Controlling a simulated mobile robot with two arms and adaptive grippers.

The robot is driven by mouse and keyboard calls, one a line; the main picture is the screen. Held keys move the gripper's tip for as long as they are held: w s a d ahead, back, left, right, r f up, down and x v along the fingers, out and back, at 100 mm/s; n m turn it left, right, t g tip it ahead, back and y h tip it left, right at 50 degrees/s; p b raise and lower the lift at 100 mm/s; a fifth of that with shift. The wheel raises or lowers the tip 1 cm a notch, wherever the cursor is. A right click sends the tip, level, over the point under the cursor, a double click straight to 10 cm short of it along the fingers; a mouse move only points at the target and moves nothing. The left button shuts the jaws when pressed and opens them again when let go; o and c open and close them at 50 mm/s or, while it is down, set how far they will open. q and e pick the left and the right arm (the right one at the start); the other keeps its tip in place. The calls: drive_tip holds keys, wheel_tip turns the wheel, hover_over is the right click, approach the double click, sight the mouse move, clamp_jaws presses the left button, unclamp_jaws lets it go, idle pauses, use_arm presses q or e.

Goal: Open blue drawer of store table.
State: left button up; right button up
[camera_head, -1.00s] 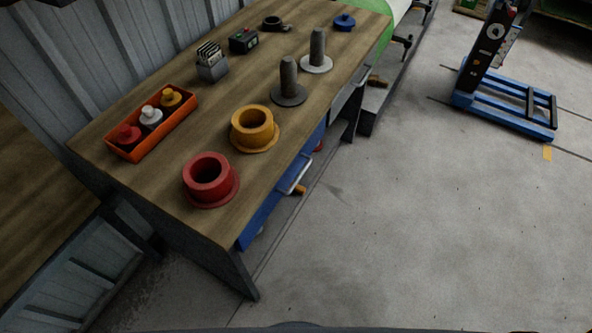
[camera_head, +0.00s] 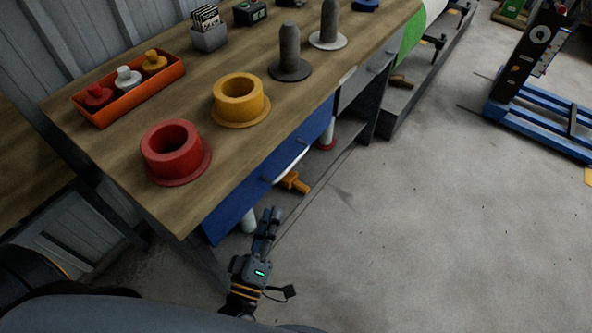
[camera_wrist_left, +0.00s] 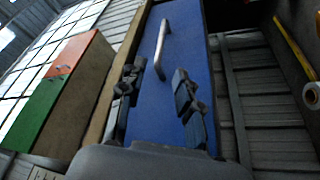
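The store table (camera_head: 128,180) has a wooden top. Its blue drawer (camera_head: 237,208) sits under the front edge and looks shut, with a pale bar handle (camera_head: 292,160). My left gripper (camera_head: 270,217) is in front of the drawer, below and short of the handle. In the left wrist view the blue drawer front (camera_wrist_left: 185,60) fills the middle and its handle (camera_wrist_left: 162,48) lies ahead of the two spread fingertips (camera_wrist_left: 155,78). The left gripper is open and empty, apart from the handle. My right gripper is not in view.
On the tabletop stand a red flanged ring (camera_head: 174,152), a yellow one (camera_head: 240,98), grey spindles and an orange tray (camera_head: 136,101). A grey drawer (camera_head: 362,75) adjoins the blue one. Floor in front is clear; a blue-based stand (camera_head: 545,125) is at right.

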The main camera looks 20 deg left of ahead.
sight(287, 168)
use_arm(q)
drive_tip(key=x, duration=1.3)
clamp_jaws()
